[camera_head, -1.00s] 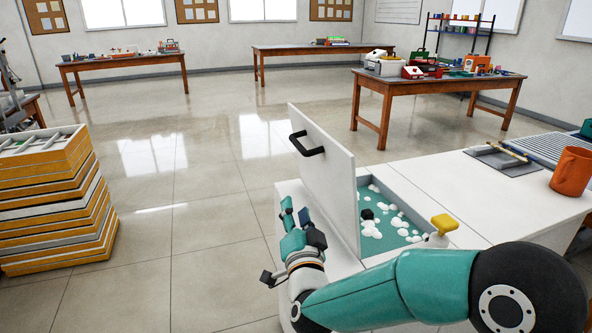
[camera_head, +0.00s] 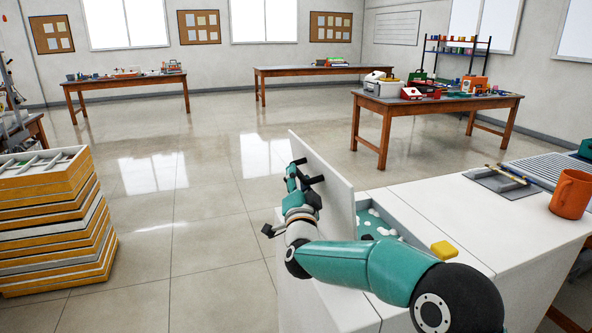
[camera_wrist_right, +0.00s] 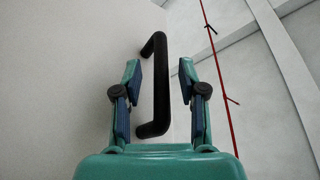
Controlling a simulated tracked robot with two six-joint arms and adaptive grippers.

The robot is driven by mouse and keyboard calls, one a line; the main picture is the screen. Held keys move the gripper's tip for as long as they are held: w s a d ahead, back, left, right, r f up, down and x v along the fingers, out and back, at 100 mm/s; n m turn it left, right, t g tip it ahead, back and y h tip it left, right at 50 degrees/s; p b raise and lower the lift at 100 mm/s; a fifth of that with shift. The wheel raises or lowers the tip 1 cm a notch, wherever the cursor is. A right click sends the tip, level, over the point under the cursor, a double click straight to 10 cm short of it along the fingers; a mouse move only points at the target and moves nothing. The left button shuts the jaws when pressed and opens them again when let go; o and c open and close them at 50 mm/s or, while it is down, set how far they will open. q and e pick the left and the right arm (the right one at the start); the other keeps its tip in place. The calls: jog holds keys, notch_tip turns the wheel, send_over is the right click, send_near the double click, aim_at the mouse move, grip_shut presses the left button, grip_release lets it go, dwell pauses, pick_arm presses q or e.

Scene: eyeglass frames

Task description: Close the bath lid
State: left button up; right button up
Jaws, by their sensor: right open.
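The white bath lid (camera_head: 338,200) stands raised, close to upright and a little tilted, over the bath. The bath (camera_head: 368,226) is a teal basin with white foam, partly hidden behind the lid and my right arm. A black bar handle (camera_wrist_right: 153,88) is fixed to the lid's outer face. My right gripper (camera_head: 303,178) is at the outer side of the lid, by the handle. In the right wrist view its fingers (camera_wrist_right: 160,66) are open, one on each side of the handle. My left gripper is not in view.
A yellow knob (camera_head: 444,250) sits on the white counter (camera_head: 440,205) near the bath. An orange mug (camera_head: 571,192) and a grey tray (camera_head: 497,181) stand farther right. Stacked wooden frames (camera_head: 50,225) are at left; the floor between is clear.

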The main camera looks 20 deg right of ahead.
jog(key=shift+x, duration=1.05)
jog(key=shift+c, duration=0.3)
grip_shut()
